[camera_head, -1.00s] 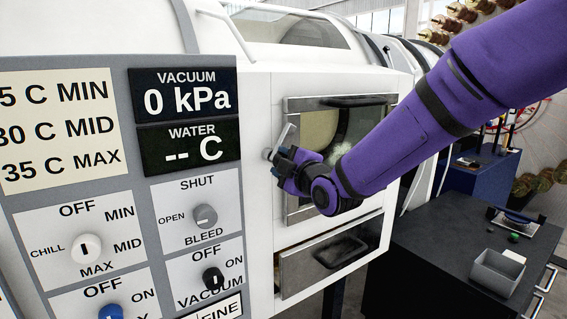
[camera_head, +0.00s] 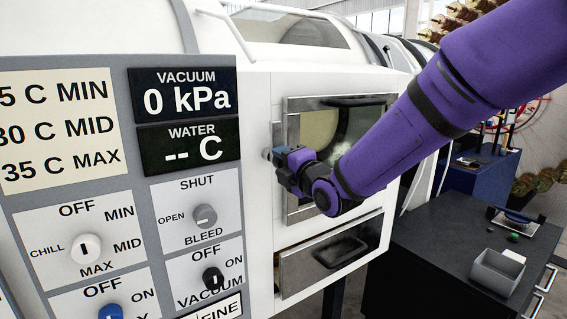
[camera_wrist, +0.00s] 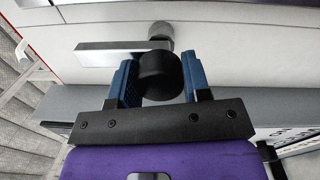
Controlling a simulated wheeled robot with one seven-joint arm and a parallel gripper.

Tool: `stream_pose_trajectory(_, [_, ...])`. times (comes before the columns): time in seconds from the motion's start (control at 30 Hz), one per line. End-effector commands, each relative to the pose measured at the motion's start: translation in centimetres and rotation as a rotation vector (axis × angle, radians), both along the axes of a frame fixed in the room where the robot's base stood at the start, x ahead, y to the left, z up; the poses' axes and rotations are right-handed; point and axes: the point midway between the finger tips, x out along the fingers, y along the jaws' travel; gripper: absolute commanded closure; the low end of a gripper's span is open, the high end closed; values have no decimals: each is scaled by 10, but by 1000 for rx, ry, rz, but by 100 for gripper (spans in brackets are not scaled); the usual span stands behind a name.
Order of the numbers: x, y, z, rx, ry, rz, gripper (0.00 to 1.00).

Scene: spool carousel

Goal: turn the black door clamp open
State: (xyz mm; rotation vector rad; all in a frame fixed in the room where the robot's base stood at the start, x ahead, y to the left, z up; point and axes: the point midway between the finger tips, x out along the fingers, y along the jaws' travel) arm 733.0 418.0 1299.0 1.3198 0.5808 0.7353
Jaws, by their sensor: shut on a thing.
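The black door clamp (camera_wrist: 160,72) has a dark round knob, and it sits between the two blue fingers of my gripper (camera_wrist: 158,84) in the wrist view. My gripper is shut on that knob. A pale metal bar (camera_wrist: 108,52) runs left from a dark round hub (camera_wrist: 160,31) just beyond the knob. In the head view my gripper (camera_head: 286,164) is at the left edge of the door (camera_head: 290,204) with the framed window. There the knob is hidden by my gripper, and a small grey round end (camera_head: 267,154) shows left of it.
A control panel (camera_head: 177,238) with knobs and readouts fills the left. A metal drawer front (camera_head: 300,270) with a dark recess is below the door. A dark cabinet (camera_head: 430,262) carrying a grey bin (camera_head: 497,272) stands at right.

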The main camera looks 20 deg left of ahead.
Motion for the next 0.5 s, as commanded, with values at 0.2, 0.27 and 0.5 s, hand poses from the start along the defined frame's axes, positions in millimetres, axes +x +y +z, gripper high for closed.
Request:
stream_pose_trajectory(0.2, [0,0,-1,-5,-5,1,99])
stream_pose_trajectory(0.27, [0,0,-1,-5,-4,1,99])
stream_pose_trajectory(0.5, [0,0,-1,-4,-3,1,31])
